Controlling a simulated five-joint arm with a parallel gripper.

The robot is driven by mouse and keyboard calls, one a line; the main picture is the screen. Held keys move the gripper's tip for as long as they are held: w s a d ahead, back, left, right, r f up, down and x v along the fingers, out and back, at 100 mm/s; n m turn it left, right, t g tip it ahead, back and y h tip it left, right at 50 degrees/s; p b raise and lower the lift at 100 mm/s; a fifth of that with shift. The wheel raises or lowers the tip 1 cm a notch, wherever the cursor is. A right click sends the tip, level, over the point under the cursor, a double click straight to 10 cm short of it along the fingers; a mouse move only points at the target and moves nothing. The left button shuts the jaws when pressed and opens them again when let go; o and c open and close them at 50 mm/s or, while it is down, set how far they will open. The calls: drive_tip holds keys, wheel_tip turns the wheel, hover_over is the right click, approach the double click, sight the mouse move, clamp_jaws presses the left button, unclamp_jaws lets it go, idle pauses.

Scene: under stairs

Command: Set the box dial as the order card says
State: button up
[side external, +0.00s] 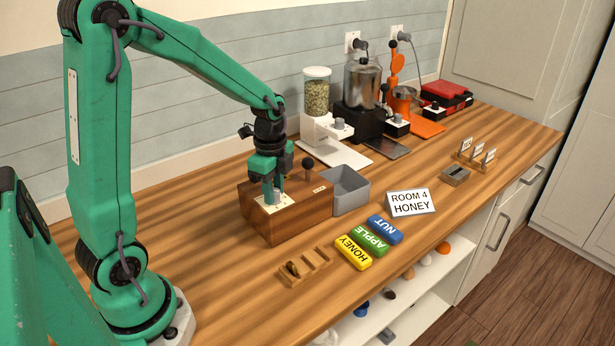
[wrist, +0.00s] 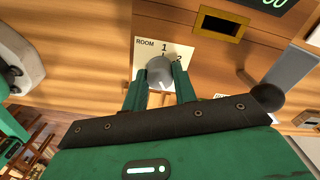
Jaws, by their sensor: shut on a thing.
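The wooden box (side external: 290,222) stands on the counter with a pale dial plate (side external: 291,203) on its top. In the wrist view the plate (wrist: 145,47) reads "ROOM", with "1" and "2" visible; its lower part is hidden by my gripper. My gripper (side external: 272,198) points down over the plate. In the wrist view its fingers (wrist: 160,84) are shut on the round grey dial knob (wrist: 160,68). A pale mark shows on the knob, but I cannot tell which number it points at. The order card (side external: 410,204) reads "ROOM 4 HONEY".
A black ball-topped lever (side external: 308,163) and a grey bin (side external: 347,190) stand close right of my gripper. Yellow HONEY (side external: 353,253), green APPLE (side external: 370,240) and blue NUT (side external: 385,228) blocks lie in front. A slotted wooden rack (side external: 318,259) is near the counter edge. Appliances line the wall.

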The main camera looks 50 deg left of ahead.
drive_tip(key=shift+r+m, duration=0.1)
drive_tip(key=shift+m, duration=0.4)
drive_tip(key=o, duration=1)
drive_tip(key=shift+c, duration=0.2)
drive_tip(key=shift+r, duration=3.9)
